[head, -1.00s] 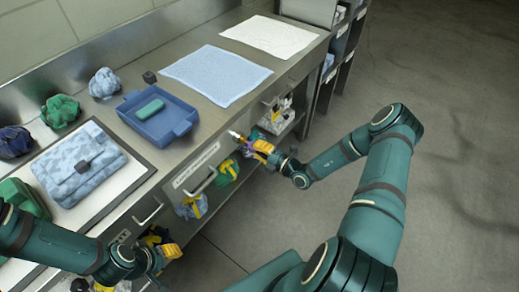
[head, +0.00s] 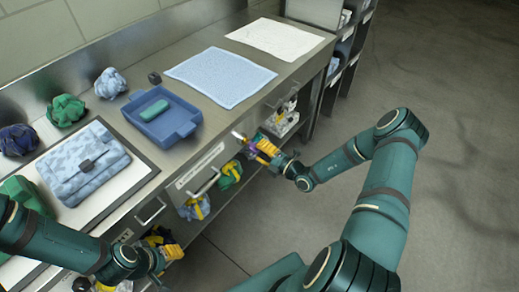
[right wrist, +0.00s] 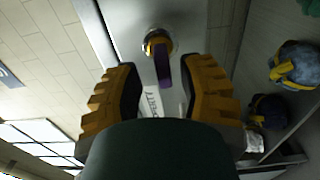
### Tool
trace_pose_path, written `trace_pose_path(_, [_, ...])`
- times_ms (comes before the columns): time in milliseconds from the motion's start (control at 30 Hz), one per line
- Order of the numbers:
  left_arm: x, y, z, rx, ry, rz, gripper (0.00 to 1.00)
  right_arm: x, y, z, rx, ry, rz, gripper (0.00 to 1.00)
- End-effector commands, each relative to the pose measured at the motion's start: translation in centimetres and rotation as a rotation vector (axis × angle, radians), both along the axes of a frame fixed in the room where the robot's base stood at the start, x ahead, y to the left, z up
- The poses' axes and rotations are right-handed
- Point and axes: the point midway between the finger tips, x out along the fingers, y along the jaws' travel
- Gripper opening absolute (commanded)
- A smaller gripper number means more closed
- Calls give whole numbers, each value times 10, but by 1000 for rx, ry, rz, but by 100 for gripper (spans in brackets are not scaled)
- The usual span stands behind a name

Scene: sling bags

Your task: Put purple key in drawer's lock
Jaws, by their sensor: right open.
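The purple key (right wrist: 163,72) is at the round metal lock (right wrist: 158,42) on the drawer front in the right wrist view. A brass-coloured part shows between the key's purple part and the lock's ring. How deep the key sits is hidden. My right gripper (head: 262,147) is in front of the drawer (head: 200,170). In the right wrist view its yellow fingers (right wrist: 165,100) stand apart on either side of the key, with gaps. My left gripper (head: 165,250) is low beside the counter's front at the left; its jaw opening is unclear.
The counter holds a blue tray (head: 185,128) with a green item, a patterned blue bag (head: 82,165), a blue cloth (head: 220,72) and a white sheet (head: 275,37). Bundled bags (head: 230,175) lie below the drawers. The floor at right is clear.

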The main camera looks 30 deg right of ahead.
Motion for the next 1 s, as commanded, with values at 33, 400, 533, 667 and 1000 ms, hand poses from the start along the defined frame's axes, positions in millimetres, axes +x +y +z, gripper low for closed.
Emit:
trace_pose_path(33, [0, 0, 0, 0, 0, 0, 47, -7, -4, -1, -1, 3, -3, 39])
trace_pose_path(400, [0, 0, 0, 0, 0, 0, 47, -74, -32, 0, 0, 1, -3, 39])
trace_pose_path(533, [0, 0, 0, 0, 0, 0, 47, -91, -38, 0, -1, 1, -2, 39])
trace_pose_path(667, [0, 0, 0, 0, 0, 0, 47, -100, -41, 0, 0, 0, -1, 39])
trace_pose_path(1000, [0, 0, 0, 0, 0, 0, 47, -102, -42, 0, 0, -1, 0, 39])
